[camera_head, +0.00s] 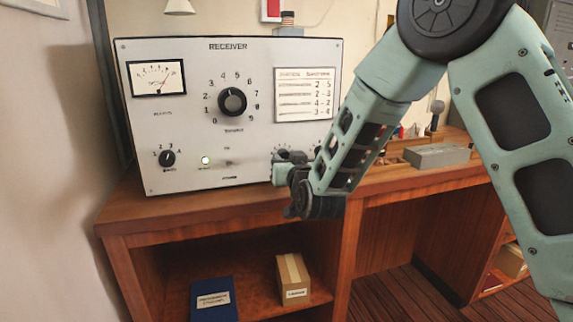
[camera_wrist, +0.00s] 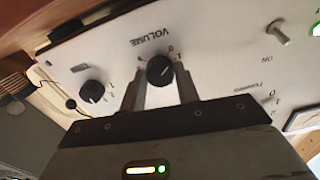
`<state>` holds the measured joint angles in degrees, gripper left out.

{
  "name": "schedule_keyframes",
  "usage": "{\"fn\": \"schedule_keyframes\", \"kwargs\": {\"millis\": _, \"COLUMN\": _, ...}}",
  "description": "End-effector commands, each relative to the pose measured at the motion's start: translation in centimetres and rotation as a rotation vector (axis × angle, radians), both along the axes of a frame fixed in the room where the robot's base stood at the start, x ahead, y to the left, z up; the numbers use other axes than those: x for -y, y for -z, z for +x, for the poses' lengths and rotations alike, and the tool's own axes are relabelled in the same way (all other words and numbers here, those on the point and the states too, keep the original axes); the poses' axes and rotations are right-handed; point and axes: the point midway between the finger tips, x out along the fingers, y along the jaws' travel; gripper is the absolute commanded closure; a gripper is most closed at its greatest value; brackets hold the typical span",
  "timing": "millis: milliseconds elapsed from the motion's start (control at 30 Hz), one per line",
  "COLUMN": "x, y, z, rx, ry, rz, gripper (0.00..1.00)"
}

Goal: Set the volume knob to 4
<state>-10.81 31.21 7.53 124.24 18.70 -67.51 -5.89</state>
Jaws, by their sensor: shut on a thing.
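The receiver (camera_head: 235,60) is a pale panel standing on a wooden desk. In the wrist view, which shows the panel upside down, the black volume knob (camera_wrist: 160,69) sits under the printed word VOLUME. My gripper (camera_wrist: 161,80) has one finger on each side of this knob and is shut on it. Few scale digits show around the knob, and I cannot read its setting. In the head view my gripper (camera_head: 284,170) is at the panel's lower right and hides the volume knob; only part of a scale shows above it.
A large numbered knob (camera_head: 232,101) is mid-panel, with a small knob (camera_head: 167,158) at lower left and a lit green lamp (camera_head: 206,160). In the wrist view another black knob (camera_wrist: 92,91) is left of my fingers. A grey box (camera_head: 437,156) lies on the desk at right.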

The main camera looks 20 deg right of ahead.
Motion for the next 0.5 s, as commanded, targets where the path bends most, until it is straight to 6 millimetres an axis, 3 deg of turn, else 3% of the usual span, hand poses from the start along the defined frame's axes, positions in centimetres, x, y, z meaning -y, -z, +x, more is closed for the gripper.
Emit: {"fn": "schedule_keyframes", "kwargs": {"millis": 500, "x": 0.07, "y": 0.52, "z": -0.01, "rx": 0.004, "ry": 0.001, "rz": 0.451, "gripper": 0.91}}
